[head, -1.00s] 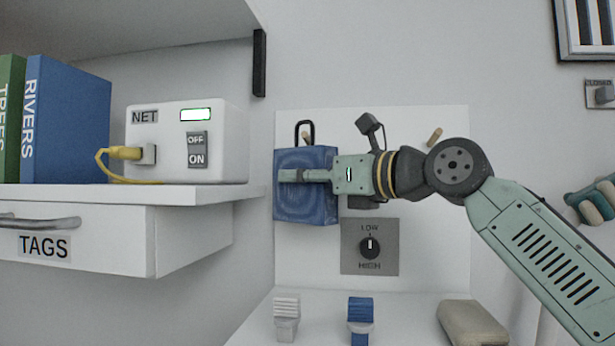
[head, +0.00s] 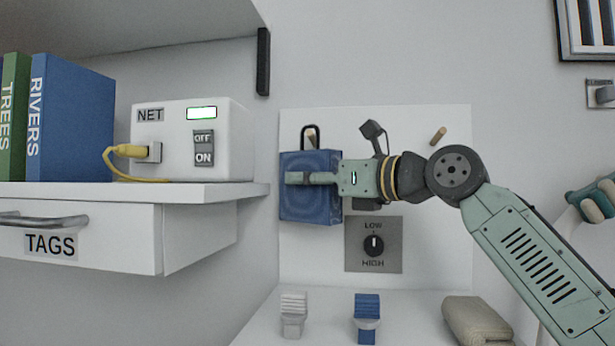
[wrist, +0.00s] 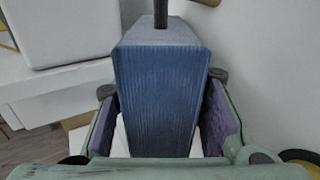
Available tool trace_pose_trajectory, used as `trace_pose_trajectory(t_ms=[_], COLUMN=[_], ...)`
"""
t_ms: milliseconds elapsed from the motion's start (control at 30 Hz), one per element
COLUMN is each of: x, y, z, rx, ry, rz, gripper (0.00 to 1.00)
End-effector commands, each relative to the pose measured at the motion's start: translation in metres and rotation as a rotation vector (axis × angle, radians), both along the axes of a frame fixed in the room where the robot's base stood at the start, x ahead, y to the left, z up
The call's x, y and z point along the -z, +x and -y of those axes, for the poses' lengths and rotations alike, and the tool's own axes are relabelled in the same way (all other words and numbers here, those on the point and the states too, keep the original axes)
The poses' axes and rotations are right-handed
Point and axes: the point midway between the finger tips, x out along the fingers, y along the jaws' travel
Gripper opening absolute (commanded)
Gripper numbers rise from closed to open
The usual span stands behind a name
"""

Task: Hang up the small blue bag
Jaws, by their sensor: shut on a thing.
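The small blue bag (head: 312,212) is upright in front of the left part of the white wall panel (head: 420,140). Its dark loop handle (head: 303,132) stands up from its top. A wooden peg (head: 312,135) shows inside the loop's outline; I cannot tell if the loop is around it or only in front. My gripper (head: 300,178) reaches in from the right and is shut on the bag. In the wrist view the bag (wrist: 160,95) is between both finger pads, with the handle's lower part (wrist: 160,12) above it.
A second wooden peg (head: 438,136) is to the right on the panel. A LOW/HIGH dial (head: 373,245) is below my gripper. The shelf (head: 215,190) with the white NET box (head: 235,140) is left of the bag. Two small clips and a beige object (head: 475,320) are below.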

Motion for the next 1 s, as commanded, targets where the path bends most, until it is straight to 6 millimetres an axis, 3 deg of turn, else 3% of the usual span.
trace_pose_trajectory(t_ms=[400,433,767,1000], x=[0.0048,0.0048,0.0047,0.0036], y=[0.0057,0.0057,0.005,0.0039], z=[0.0064,0.0065,0.0052,0.0043], rx=[0.015,0.015,0.013,0.01], ry=[-0.002,-0.002,-0.003,-0.002], rz=[-0.005,-0.005,-0.006,-0.004], gripper=[0.02,0.38,0.6,0.6])
